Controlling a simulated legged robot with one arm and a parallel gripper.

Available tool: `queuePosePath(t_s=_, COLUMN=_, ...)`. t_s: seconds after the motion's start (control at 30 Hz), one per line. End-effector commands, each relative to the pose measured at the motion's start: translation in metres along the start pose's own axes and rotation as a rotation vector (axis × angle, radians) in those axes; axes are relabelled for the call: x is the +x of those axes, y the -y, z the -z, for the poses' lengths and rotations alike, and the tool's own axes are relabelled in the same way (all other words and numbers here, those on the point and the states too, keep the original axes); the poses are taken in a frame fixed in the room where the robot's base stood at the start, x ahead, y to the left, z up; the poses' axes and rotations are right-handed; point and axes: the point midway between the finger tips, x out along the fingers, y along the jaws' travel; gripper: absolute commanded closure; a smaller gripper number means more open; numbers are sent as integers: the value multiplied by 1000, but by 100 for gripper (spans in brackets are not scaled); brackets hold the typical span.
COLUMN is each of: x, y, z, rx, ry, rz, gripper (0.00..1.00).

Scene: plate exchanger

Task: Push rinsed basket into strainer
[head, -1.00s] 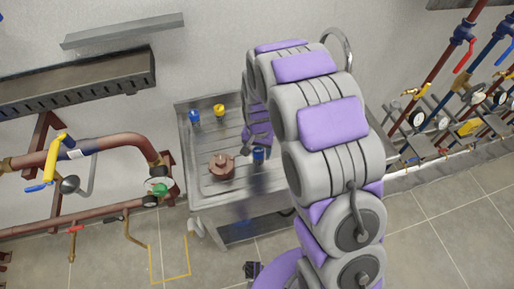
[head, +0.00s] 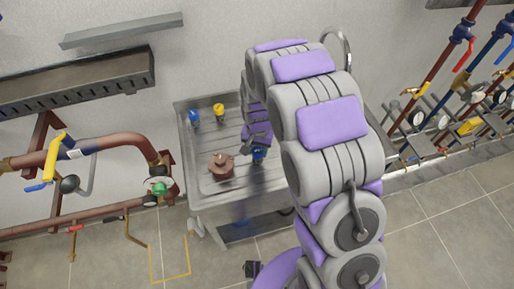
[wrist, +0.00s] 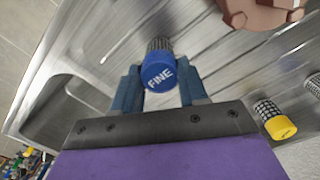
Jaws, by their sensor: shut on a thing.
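The blue-capped basket marked "FINE" (wrist: 160,74), with a dark mesh body, is between my gripper's fingers (wrist: 160,88) in the wrist view. My gripper is shut on it. In the head view my gripper (head: 258,146) is over the sink worktop, with the blue basket (head: 258,155) just showing beneath it. The brown strainer body (head: 221,167) stands on the worktop to the left of my gripper, apart from it. Part of it shows at the top right of the wrist view (wrist: 258,12). Its opening is not clear.
A yellow-capped basket (head: 219,110) and another blue-capped piece (head: 194,117) stand at the back left of the metal worktop (head: 205,196). A grey basin (wrist: 62,112) shows in the wrist view. Red pipework (head: 110,143) is on the left, and more pipes and gauges (head: 445,118) on the right.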

Motion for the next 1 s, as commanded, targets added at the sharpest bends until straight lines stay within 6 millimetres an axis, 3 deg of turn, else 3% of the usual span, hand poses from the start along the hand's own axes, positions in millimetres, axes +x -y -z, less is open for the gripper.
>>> queuePosePath(t_s=0.8, x=-84, y=0, z=0, rx=0, ry=-1, rz=1, gripper=91)
queuePosePath(t_s=1.0, x=-90, y=0, z=0, rx=0, ry=-1, rz=0, gripper=91)
